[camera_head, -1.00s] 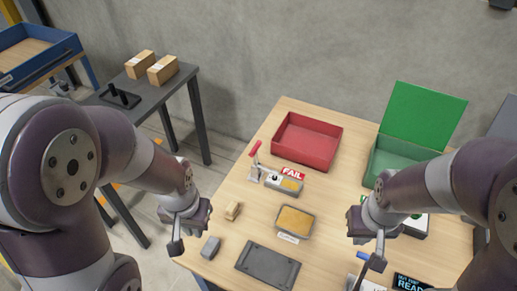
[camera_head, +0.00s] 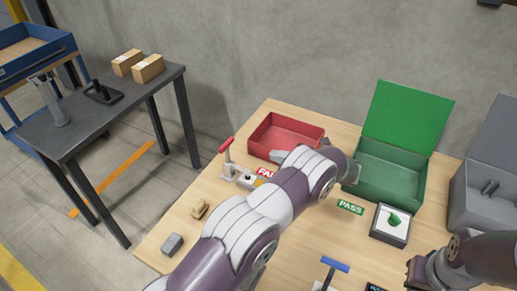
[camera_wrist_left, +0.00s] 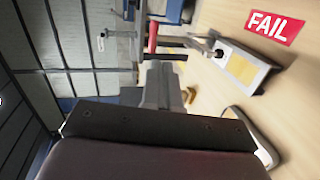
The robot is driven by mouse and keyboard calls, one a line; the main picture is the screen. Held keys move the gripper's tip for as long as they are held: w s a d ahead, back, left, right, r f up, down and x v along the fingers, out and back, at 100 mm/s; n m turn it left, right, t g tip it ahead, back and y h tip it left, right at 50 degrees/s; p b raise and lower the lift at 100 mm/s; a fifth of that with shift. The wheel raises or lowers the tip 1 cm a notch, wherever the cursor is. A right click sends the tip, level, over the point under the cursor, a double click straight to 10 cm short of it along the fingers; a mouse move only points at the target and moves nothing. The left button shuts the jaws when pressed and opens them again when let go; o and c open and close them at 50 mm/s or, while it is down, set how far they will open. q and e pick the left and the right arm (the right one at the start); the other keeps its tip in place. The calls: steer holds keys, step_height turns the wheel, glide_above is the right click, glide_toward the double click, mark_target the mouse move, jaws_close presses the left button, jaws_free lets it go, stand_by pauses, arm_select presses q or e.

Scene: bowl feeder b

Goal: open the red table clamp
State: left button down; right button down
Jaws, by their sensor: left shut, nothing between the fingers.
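The red table clamp has an upright, slightly tilted red handle (camera_head: 226,146) above a metal base at the table's left side. In the left wrist view its red handle (camera_wrist_left: 152,38) is just beyond my fingertips. Its metal tip reaches over a grey part with a yellow face (camera_wrist_left: 241,68).
A FAIL sign (camera_wrist_left: 273,26) lies beside the clamp. A red bin (camera_head: 302,128) and green box (camera_head: 405,182) stand behind. A tan block (camera_head: 200,209) and grey block (camera_head: 172,243) lie in front. A blue-handled clamp (camera_head: 335,264) stands near the front. My left arm hides the table's middle.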

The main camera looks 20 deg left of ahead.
mark_target(229, 145)
arm_select(q)
steer(key=shift+s+a+r+n+g+y, duration=0.2)
steer(key=shift+s+r+n+g+y, duration=0.15)
steer(key=shift+n, duration=0.15)
steer(key=a+f, duration=0.1)
steer(key=a, duration=0.3)
steer(key=a+f, duration=0.1)
steer(key=a, duration=0.4)
steer(key=w+a+p, duration=0.1)
steer(key=a, duration=0.3)
steer(key=shift+a+f, duration=0.4)
steer(key=shift+a+r, duration=0.1)
